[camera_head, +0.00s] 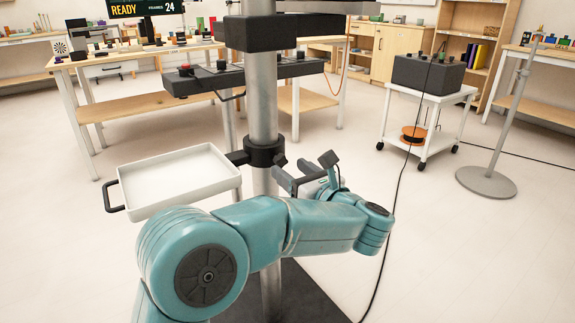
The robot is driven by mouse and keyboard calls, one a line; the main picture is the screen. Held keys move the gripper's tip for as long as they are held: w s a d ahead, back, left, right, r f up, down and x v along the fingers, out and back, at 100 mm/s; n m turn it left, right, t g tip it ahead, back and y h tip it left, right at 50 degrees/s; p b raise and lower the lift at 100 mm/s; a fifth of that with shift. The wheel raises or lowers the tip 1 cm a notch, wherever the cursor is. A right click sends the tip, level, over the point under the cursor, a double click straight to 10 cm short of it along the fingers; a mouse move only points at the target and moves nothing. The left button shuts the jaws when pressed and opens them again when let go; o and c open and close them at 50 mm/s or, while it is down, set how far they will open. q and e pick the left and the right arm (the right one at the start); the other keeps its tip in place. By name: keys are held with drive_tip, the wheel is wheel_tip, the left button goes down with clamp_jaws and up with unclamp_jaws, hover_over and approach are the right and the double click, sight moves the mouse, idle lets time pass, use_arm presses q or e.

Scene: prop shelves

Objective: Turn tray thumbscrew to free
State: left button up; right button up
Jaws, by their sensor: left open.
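A white shallow tray (170,196) with a black side handle is mounted on the left of a grey upright column (264,100). A black clamp collar (262,152) joins the tray's short arm to the column. A small dark knob, which looks like the thumbscrew (280,160), sticks out from the collar's right side. My left gripper (305,170) is open just right of the collar, close to the knob. I cannot tell whether it touches the knob. My right gripper is not in view.
A black bar with knobs (240,74) crosses the column above the collar. A black cable (398,200) hangs to the floor at right.

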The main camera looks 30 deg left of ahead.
use_arm(q)
drive_tip(key=p+v, duration=0.2)
drive_tip(key=v, duration=1.1)
drive_tip(key=shift+d, duration=0.3)
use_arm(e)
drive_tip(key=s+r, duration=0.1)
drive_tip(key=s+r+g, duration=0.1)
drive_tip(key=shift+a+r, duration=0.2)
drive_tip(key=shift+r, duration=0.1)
use_arm(q)
drive_tip(key=shift+s, duration=0.1)
